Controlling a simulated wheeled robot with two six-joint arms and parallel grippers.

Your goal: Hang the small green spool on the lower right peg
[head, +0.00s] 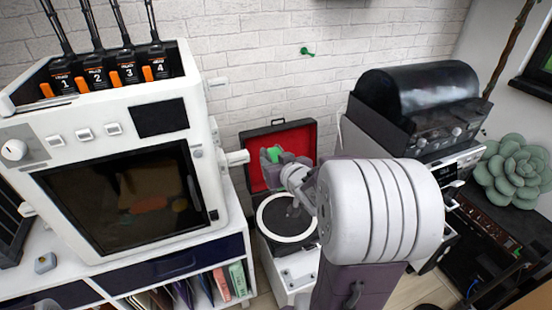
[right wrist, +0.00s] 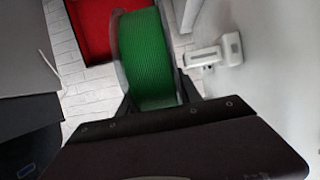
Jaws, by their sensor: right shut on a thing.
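The small green spool (head: 273,154) is in my right gripper (head: 283,160), in front of the open red-lined case in the head view. In the right wrist view the green spool (right wrist: 148,58) fills the space between the fingers, and the gripper is shut on it. The lower right peg (head: 237,157) is a short white stub on the right side of the white machine, just left of the spool. A white peg (right wrist: 205,56) also shows close to the spool's right edge in the wrist view. I cannot tell whether they touch. My left gripper is not in view.
The white machine (head: 120,120) carries several numbered radios. An upper white peg (head: 217,82) is empty. A turntable (head: 290,217) with a red-lined case lid (head: 288,137) stands below the spool. A black-lidded machine (head: 420,95) is at the right.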

